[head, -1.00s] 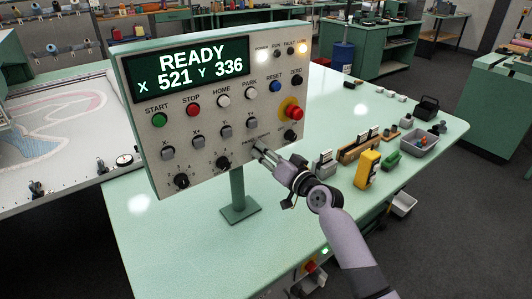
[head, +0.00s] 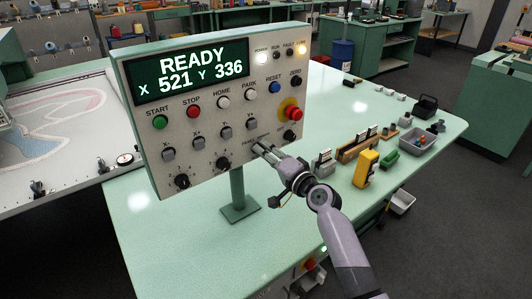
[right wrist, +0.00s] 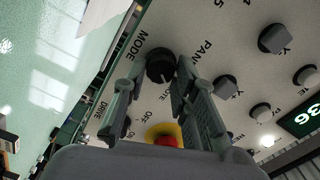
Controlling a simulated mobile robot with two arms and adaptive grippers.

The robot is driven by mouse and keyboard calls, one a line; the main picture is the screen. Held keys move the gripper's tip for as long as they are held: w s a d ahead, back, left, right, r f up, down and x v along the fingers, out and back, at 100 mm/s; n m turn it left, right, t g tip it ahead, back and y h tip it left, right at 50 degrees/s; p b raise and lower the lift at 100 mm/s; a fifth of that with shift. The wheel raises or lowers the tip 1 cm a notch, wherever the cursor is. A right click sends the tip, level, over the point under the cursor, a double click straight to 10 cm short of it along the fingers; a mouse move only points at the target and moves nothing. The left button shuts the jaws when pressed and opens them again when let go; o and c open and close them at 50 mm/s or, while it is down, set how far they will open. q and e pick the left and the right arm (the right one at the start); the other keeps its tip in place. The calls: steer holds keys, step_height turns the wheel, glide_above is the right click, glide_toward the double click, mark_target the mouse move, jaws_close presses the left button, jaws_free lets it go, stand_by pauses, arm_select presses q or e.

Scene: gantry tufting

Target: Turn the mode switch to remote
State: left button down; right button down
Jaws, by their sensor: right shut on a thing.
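The mode switch (right wrist: 160,70) is a round black knob beside the printed word MODE on the grey control panel (head: 205,126). My right gripper (head: 259,147) reaches the lower right part of the panel in the head view and hides the knob there. In the right wrist view its two fingers stand on either side of the knob, shut on it. The word PANEL shows beside the knob in the wrist view. My left gripper is not in view.
A red emergency button on a yellow base (head: 293,112) and a black drive knob (head: 290,136) sit close to my right gripper. The panel stands on a green post (head: 237,190). A yellow device (head: 367,168) and a grey tray (head: 418,142) lie right on the green table.

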stand_by(0.4)
steer(key=c, duration=1.3)
jaws_free()
steer(key=shift+d, duration=0.1)
steer(key=v, duration=1.2)
